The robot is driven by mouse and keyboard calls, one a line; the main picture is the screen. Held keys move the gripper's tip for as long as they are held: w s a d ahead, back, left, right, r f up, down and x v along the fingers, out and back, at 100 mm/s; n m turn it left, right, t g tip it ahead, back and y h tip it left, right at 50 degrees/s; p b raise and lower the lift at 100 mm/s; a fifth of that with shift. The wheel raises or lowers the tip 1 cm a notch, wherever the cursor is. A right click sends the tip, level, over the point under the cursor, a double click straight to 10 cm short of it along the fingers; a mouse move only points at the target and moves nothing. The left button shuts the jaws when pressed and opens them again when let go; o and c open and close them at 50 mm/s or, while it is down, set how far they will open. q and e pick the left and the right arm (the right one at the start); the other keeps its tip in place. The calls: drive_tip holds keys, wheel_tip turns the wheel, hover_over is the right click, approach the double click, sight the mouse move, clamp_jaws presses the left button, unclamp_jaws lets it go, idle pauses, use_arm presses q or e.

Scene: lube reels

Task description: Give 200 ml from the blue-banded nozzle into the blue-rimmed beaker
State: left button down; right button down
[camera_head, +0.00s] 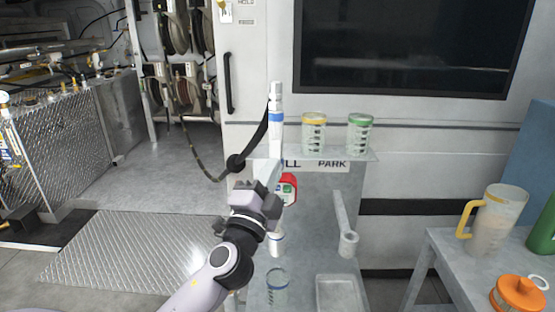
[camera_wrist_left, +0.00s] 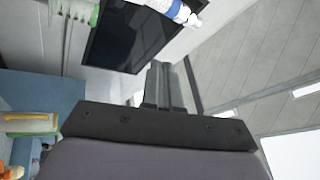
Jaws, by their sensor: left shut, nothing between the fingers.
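The blue-banded nozzle (camera_head: 276,118) stands upright, white with a blue band, and a black hose runs down from it to the left. It also shows at the top of the left wrist view (camera_wrist_left: 182,12). The blue-rimmed beaker (camera_head: 277,288) is clear and stands low on the bench, below my left arm. My left gripper (camera_head: 270,168) is just below the nozzle's upper part in the head view; whether it touches cannot be told. Its fingers (camera_wrist_left: 165,85) are shut and empty in the wrist view. My right gripper is not in view.
A yellow-rimmed beaker (camera_head: 314,134) and a green-rimmed beaker (camera_head: 359,136) stand on a shelf. A jug (camera_head: 495,222) stands on the right table.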

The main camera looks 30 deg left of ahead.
sight(279, 152)
use_arm(q)
drive_tip(key=shift+w+a, duration=0.1)
drive_tip(key=w+a+f+b, duration=0.3)
drive_tip(key=w+a+b, duration=0.1)
drive_tip(key=w, duration=0.3)
drive_tip(key=shift+a, duration=0.15)
idle(0.4)
idle(1.8)
drive_tip(key=shift+w+a+f+b, duration=0.1)
drive_tip(key=shift+w+a+b, duration=0.1)
drive_tip(key=shift+w+b, duration=0.2)
drive_tip(key=shift+w+a+f+b, duration=0.2)
drive_tip(key=shift+w+a+b, duration=0.1)
drive_tip(key=shift+w+b, duration=0.15)
idle(0.7)
drive_tip(key=shift+s+d, duration=0.1)
drive_tip(key=shift+s, duration=0.05)
idle(0.3)
